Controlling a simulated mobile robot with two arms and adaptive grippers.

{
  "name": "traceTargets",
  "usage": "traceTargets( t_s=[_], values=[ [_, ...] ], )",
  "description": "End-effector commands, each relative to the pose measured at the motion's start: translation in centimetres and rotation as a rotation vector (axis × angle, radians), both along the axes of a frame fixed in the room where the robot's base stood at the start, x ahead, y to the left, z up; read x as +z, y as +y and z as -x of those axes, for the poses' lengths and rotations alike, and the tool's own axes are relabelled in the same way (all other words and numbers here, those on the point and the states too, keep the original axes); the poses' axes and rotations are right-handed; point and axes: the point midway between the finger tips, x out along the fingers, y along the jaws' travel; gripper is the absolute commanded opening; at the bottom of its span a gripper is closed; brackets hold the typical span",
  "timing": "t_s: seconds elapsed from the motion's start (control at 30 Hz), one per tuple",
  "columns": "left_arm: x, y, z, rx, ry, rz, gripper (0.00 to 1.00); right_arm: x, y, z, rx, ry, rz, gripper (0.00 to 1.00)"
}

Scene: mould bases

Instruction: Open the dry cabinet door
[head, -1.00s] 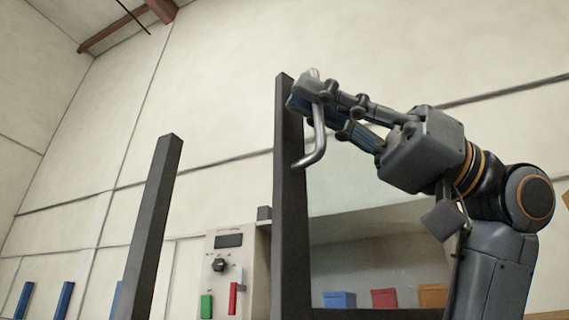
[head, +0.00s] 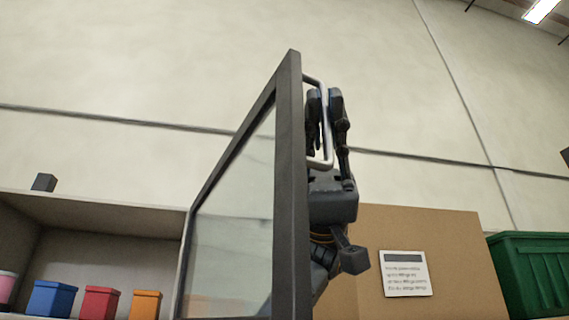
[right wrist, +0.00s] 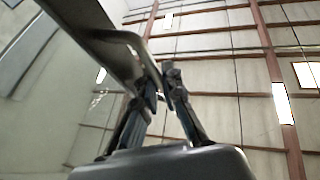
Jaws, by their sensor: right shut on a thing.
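The dry cabinet door (head: 288,170) has a dark frame around a glass pane and stands swung well out from the cabinet (head: 110,212) in the head view. Its grey bar handle (head: 314,82) is on the door's right-hand face. My right gripper (head: 325,98) is shut on the handle, with its fingers either side of the bar. In the right wrist view, the handle (right wrist: 130,39) runs between the fingertips (right wrist: 160,78). The door frame hides part of my right arm. My left gripper is in neither view now.
Blue (head: 53,300), red (head: 101,303) and orange (head: 146,305) boxes and a pink-and-white container (head: 6,287) sit inside the cabinet. A brown panel with a white notice (head: 405,273) and a green bin (head: 530,272) are on the right.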

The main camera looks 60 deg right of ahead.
Motion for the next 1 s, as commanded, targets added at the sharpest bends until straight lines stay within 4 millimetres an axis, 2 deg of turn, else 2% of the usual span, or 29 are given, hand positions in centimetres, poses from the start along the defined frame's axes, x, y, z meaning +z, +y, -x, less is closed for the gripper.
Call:
traceTargets(
  t_s=[0.2, 0.57, 0.6, 0.63, 1.0],
  values=[
    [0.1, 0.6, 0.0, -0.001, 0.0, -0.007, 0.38, -0.2, -1.0, 0.8, -0.004, -0.005, 0.007, 0.0],
    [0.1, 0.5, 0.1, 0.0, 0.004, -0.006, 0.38, -0.2, -1.1, 0.9, -0.005, -0.005, 0.004, 0.0],
    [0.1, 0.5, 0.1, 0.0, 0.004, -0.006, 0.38, -0.2, -1.1, 0.9, -0.005, -0.005, 0.004, 0.16],
    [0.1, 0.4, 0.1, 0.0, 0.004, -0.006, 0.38, -0.2, -1.1, 0.9, -0.004, -0.004, 0.005, 0.19],
    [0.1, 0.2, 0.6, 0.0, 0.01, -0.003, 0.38, -0.2, -1.6, 0.6, -0.004, 0.0, 0.0, 0.19]
  ],
)
